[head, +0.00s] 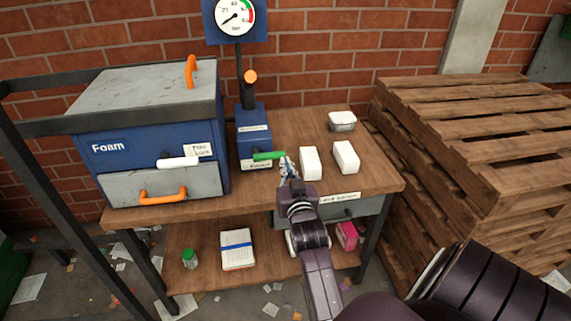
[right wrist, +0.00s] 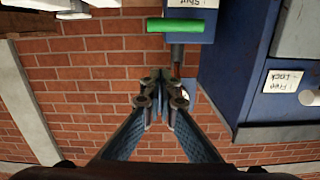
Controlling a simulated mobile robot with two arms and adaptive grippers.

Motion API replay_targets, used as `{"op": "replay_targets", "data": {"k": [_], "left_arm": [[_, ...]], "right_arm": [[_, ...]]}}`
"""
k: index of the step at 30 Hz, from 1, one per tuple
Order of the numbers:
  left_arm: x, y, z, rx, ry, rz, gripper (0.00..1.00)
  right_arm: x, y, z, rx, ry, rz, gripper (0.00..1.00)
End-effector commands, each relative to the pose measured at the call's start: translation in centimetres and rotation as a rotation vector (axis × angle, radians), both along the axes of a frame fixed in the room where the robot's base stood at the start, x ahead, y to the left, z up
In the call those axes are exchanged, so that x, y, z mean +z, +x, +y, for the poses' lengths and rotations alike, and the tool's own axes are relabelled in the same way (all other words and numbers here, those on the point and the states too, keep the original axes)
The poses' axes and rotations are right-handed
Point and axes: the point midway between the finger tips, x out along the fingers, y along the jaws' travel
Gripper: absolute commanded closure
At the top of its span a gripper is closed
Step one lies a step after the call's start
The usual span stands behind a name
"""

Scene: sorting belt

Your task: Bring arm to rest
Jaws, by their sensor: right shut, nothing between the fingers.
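My right arm (head: 318,262) reaches up from the lower right over the front of the wooden workbench (head: 290,135). My right gripper (head: 287,165) is shut and empty, close to the green handle (head: 268,156) on the blue gauge unit (head: 254,130). In the right wrist view my right gripper (right wrist: 160,82) has its fingertips together, with brick wall behind. The green handle (right wrist: 175,25) shows above the fingertips there, apart from them in the picture. My left gripper is not in view.
A blue foam box (head: 148,135) with orange handles and a white lever (head: 178,162) stands left. White blocks (head: 309,163) (head: 346,157) lie right of my gripper, with a small container (head: 342,121) behind. Stacked pallets (head: 480,140) stand right. A notebook (head: 237,250) lies on the lower shelf.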

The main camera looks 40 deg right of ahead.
Motion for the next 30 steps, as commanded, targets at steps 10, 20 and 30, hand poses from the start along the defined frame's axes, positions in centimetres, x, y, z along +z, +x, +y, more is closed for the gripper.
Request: {"op": "replay_targets", "data": {"k": [10,20,30], "left_arm": [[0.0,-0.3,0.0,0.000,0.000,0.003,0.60],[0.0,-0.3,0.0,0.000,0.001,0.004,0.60],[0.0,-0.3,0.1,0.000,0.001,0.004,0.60]], "right_arm": [[0.0,0.0,0.0,0.000,0.000,0.000,1.00],[-12.0,1.7,5.6,0.137,0.059,0.198,1.00],[-34.6,-5.3,16.6,0.369,0.144,0.608,1.00]]}}
